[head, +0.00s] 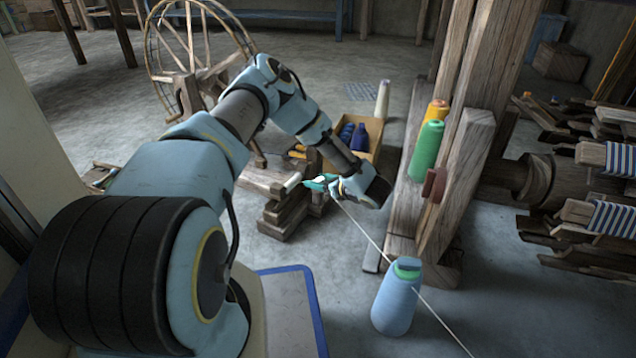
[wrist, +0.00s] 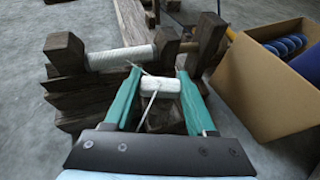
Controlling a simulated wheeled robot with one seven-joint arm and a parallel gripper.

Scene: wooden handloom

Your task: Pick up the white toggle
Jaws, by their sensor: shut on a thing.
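The white toggle (wrist: 160,85) is a short white cylinder. It lies crosswise between the teal fingertips of my gripper (wrist: 158,79), with one finger at each end. My gripper is shut on it, over the wooden bobbin stand (wrist: 80,120). A white cord (wrist: 150,106) hangs from the toggle's middle toward the camera. In the head view my gripper (head: 322,183) is small, and the toggle is too small there to make out clearly. From there the cord (head: 405,276) runs down to the lower right, past the blue cone.
A white-wound bobbin (wrist: 120,58) sits in the stand. A cardboard box (wrist: 262,95) with blue spools is close on the right. A blue cone (head: 396,300) stands on the floor. Green (head: 426,150) and orange (head: 437,110) cones stand by the loom post (head: 468,160).

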